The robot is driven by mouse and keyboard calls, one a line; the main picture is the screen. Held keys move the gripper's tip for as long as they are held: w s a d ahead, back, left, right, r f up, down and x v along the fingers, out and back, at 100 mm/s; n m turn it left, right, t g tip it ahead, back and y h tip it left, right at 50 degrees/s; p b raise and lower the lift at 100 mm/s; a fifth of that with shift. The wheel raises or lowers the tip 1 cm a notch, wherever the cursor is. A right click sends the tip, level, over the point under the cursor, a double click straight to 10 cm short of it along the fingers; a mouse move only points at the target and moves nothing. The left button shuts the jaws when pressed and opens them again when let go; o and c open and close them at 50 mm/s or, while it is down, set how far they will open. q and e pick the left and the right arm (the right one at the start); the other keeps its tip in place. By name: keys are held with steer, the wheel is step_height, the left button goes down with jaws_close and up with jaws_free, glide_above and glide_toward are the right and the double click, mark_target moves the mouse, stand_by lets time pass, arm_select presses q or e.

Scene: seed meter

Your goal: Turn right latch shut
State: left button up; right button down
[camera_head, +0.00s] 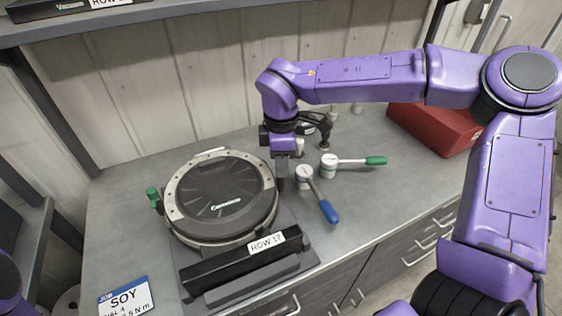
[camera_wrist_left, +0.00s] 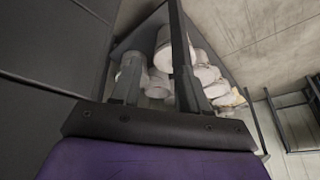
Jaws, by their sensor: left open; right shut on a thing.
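The seed meter (camera_head: 222,197) is a round black-lidded housing with a pale metal rim, seated on the bench. A green-knobbed latch (camera_head: 153,197) shows at its left side. My right gripper (camera_head: 282,184) points down at the meter's right edge. It is shut at the place of the right latch, which the jaws hide almost wholly, so the latch's angle cannot be told. My left gripper (camera_wrist_left: 158,72) shows in the left wrist view with its fingers apart and empty, well away from the meter.
A blue-handled tool (camera_head: 327,210) and a green-handled tool (camera_head: 374,161) lie just right of my right gripper. A red box (camera_head: 436,128) stands at the back right. A ROW 17 black bar (camera_head: 230,266) lies in front. A SOY card (camera_head: 127,298) is front left.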

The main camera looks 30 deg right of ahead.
steer(key=n, duration=0.7)
steer(key=shift+n, duration=0.4)
steer(key=n+p, duration=0.2)
steer(key=n, duration=0.2)
steer(key=shift+n, duration=0.3)
steer(key=shift+n+p, duration=1.05)
steer(key=shift+n, duration=1.15)
steer(key=shift+f, duration=0.1)
steer(key=c, duration=0.9)
jaws_free()
steer(key=shift+c, duration=0.2)
